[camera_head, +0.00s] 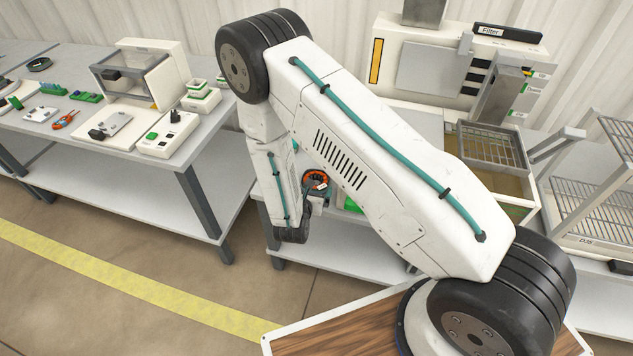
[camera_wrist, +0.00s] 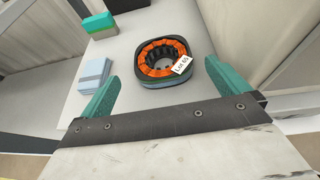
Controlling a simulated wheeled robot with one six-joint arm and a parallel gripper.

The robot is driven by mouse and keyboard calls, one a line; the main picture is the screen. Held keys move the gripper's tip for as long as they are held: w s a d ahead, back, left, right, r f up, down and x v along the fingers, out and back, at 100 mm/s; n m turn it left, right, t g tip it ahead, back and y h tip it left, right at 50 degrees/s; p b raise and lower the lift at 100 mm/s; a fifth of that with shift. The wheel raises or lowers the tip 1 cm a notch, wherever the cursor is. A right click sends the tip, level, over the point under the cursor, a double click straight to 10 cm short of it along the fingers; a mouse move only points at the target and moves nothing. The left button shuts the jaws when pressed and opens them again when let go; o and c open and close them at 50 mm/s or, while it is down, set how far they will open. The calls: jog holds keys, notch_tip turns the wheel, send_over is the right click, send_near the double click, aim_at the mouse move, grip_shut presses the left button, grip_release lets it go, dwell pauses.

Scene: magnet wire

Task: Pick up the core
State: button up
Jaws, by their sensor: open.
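In the head view the core (camera_head: 316,180) shows small, partly hidden behind my arm. My gripper (camera_wrist: 172,85) is open, with its two teal fingers spread wide. Nothing is held. In the head view my gripper is mostly hidden by my arm.
A pale blue block stack (camera_wrist: 95,74) lies left of the core, near the left finger. A pale machine wall stands at the right. In the head view a wire basket (camera_head: 490,150) sits right of my arm.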

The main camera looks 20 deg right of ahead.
aim_at(317, 176)
jog(key=shift+w+d+f, duration=0.2)
jog(key=shift+f, duration=0.15)
jog(key=x, duration=0.7)
jog(key=shift+d+r, duration=0.1)
jog(key=c, duration=1.3)
jog(key=shift+o, duration=0.2)
jog(key=shift+r, duration=0.1)
